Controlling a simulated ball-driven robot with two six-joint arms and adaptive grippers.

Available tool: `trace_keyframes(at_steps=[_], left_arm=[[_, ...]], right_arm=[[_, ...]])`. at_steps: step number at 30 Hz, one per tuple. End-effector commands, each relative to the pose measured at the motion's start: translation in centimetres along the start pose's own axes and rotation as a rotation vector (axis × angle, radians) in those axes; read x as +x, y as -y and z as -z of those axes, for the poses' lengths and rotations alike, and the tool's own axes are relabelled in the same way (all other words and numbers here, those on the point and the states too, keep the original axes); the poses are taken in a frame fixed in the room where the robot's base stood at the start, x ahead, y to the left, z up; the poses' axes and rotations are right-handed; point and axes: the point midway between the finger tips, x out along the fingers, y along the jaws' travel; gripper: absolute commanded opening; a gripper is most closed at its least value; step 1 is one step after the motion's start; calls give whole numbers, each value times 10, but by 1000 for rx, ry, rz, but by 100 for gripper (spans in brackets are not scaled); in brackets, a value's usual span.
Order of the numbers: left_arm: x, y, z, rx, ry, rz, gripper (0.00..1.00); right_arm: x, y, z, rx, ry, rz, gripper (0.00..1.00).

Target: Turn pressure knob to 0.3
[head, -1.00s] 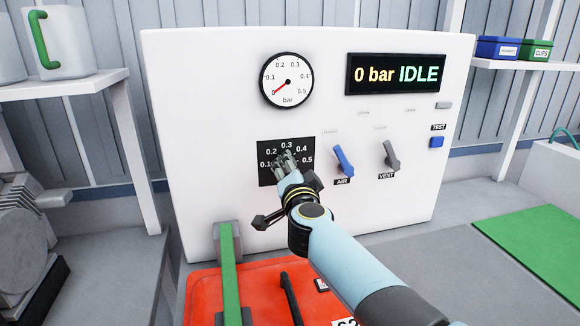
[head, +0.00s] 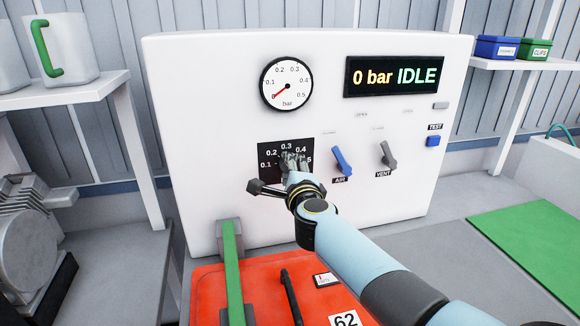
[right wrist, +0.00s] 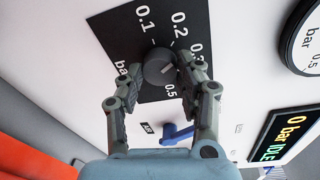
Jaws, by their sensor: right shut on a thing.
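The pressure knob (right wrist: 158,67) is a grey round knob on a black dial plate (head: 268,147) marked 0.1 to 0.5. My right gripper (right wrist: 160,70) is shut on the knob, one finger on each side; in the head view the gripper (head: 292,160) hides the knob. In the right wrist view the knob's pale mark seems to point toward 0.3, and a finger covers the 0.4. The round gauge (head: 286,81) has its red needle at 0. The display (head: 395,76) reads "0 bar IDLE". My left gripper is not in view.
The blue AIR lever (head: 342,159) and the grey VENT lever (head: 387,154) stand right of the dial. A blue TEST button (head: 433,141) is further right.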

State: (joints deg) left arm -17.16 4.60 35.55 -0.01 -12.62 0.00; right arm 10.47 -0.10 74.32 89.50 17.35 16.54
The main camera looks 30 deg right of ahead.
Motion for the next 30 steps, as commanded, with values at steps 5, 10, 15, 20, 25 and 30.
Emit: trace_keyframes(at_steps=[5, 10, 15, 20, 25, 30], left_arm=[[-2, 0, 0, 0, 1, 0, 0], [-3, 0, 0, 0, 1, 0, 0], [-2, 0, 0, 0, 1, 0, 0], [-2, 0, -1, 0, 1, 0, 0], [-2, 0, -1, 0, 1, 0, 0], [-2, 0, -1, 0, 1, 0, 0]], right_arm=[[0, 0, 1, 159, 10, -13, 3], [0, -1, 1, 295, 21, -22, 3], [0, -1, 1, 402, 27, -29, 3], [0, -1, 1, 470, 33, -34, 3], [0, -1, 1, 510, 35, -38, 3], [0, -1, 1, 524, 36, -39, 3]])
